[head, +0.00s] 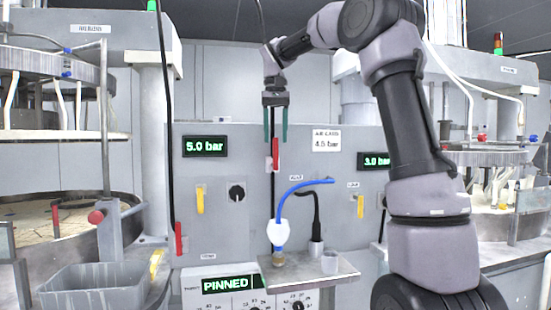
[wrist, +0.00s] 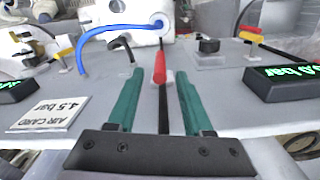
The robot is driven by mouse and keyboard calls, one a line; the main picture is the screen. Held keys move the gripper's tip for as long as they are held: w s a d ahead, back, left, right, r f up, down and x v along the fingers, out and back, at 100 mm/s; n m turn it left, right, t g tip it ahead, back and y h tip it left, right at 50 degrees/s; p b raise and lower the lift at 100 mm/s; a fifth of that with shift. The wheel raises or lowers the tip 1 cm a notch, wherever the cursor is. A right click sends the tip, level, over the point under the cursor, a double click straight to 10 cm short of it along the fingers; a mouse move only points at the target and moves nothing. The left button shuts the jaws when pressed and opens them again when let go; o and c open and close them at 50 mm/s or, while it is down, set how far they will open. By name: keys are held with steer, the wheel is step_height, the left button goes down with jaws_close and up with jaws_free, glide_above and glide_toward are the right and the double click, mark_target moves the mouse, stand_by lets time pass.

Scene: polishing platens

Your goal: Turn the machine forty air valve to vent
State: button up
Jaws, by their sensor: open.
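My gripper (head: 276,140) points down in front of the grey panel (head: 225,150). Its two teal fingers are open. A red handle (head: 275,153) with a black line above it is at the fingertips; in the wrist view the red handle (wrist: 159,65) stands between the finger ends, with a gap on both sides and nothing gripped. A yellow valve handle (head: 200,201) hangs down under the 5.0 bar display (head: 205,146). Another yellow handle (head: 360,206) is under the 3.0 bar display (head: 374,161). The small labels are too blurred to tell which machine each valve serves.
A shelf (head: 345,272) below juts out with a white piece (head: 280,235), a blue hose (head: 300,187) and a small cup (head: 329,262). Another red handle (head: 179,238) hangs on a black line at left. A black knob (head: 237,192) and an air card (head: 326,140) are on the panel.

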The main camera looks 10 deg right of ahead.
mark_target(276, 157)
step_height(276, 157, down, 7)
steer(key=shift+f, duration=0.1)
stand_by(0.3)
jaws_close()
stand_by(1.3)
